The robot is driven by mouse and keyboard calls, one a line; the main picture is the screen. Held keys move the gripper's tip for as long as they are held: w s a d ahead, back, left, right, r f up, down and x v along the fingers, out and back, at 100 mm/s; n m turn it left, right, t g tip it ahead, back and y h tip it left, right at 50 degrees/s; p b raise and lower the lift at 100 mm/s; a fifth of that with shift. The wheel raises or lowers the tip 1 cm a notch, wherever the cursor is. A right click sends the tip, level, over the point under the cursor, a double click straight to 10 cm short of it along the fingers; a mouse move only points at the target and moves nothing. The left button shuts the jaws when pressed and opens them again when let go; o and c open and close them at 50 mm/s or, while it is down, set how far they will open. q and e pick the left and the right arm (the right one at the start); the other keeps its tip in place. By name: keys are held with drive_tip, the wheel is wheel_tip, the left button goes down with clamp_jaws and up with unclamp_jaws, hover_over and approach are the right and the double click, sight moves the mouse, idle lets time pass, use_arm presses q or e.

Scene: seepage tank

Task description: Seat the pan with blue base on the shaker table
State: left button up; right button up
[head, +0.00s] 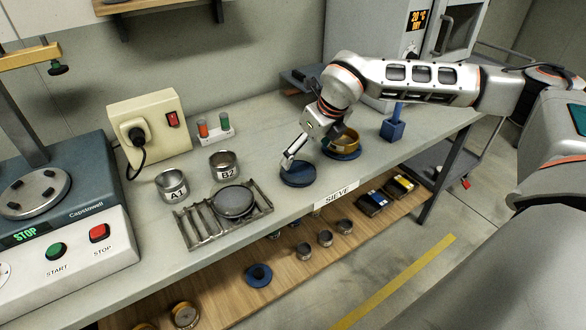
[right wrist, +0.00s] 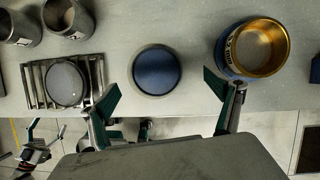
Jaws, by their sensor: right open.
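A low, round, dark blue piece that looks like the pan with blue base (head: 298,173) lies on the bench near its front edge. It also shows in the right wrist view (right wrist: 157,71). My right gripper (head: 293,158) is open and empty at this pan; in the right wrist view its fingertips (right wrist: 162,90) are apart, one towards each side of it. I cannot tell whether they touch it. The shaker table (head: 35,190), a round bare plate with clamps, is on the teal machine at far left. Part of my left gripper (right wrist: 38,143) seems to show in the right wrist view.
A brass sieve (head: 343,141) on a blue base stands close right of the pan. A wire rack (head: 199,226) with a grey disc, two grey cups (head: 223,166) and a beige switch box (head: 150,117) stand left. A blue block (head: 393,128) is at right.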

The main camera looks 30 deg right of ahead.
sight(298, 171)
drive_tip(key=shift+s+f, duration=0.2)
drive_tip(key=shift+f, duration=0.2)
drive_tip(key=shift+w+a+f, duration=0.15)
drive_tip(key=shift+a+f, duration=0.1)
drive_tip(key=shift+f, duration=0.5)
drive_tip(key=x, duration=0.3)
drive_tip(key=shift+a+f, duration=0.2)
drive_tip(key=shift+a, duration=0.05)
drive_tip(key=shift+w+f, duration=0.2)
drive_tip(key=shift+f, duration=0.25)
use_arm(q)
drive_tip(key=shift+s, duration=0.6)
use_arm(e)
drive_tip(key=c, duration=1.3)
